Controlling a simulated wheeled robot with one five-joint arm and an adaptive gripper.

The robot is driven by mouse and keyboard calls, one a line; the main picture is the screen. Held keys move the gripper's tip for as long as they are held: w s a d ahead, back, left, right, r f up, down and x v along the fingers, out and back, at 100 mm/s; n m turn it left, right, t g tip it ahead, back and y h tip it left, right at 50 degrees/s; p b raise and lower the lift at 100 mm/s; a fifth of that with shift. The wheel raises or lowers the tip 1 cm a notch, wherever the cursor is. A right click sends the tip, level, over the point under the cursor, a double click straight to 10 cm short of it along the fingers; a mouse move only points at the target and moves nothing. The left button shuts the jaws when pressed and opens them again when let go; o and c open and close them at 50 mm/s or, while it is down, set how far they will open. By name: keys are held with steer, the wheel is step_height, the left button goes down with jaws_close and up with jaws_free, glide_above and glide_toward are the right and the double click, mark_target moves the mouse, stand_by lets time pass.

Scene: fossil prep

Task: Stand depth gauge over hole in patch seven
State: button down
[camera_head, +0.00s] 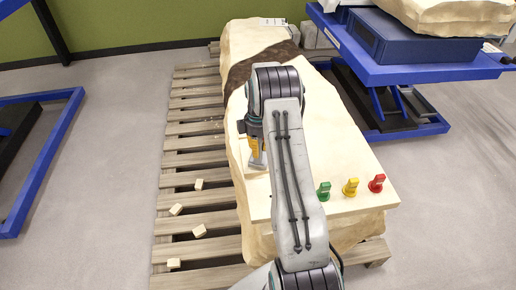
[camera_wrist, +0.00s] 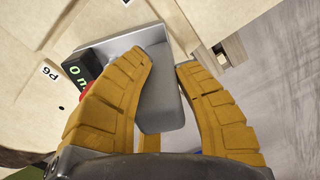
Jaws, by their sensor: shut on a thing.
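The depth gauge (camera_wrist: 158,98) is a grey metal piece with a black readout showing green characters and a red part beside it, in the wrist view. My gripper (camera_wrist: 163,62) has its orange fingers on either side of the gauge and is shut on it. In the head view my gripper (camera_head: 256,153) is over the left part of the cream block, partly behind my arm. The block's pale surface (camera_wrist: 35,25) carries a label reading P6 (camera_wrist: 50,73) with a small dark hole near it. I cannot make out patch seven's label. Whether the gauge touches the surface is unclear.
The cream block (camera_head: 340,125) lies on a wooden pallet (camera_head: 185,143). Green (camera_head: 323,191), yellow (camera_head: 351,187) and red (camera_head: 377,183) pieces stand near its front right. Wood bits (camera_head: 199,231) lie at left. Blue lift tables (camera_head: 430,73) stand right and left. Grey floor is open at right.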

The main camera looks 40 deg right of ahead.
steer(key=shift+f+b, duration=0.35)
steer(key=shift+f, duration=0.05)
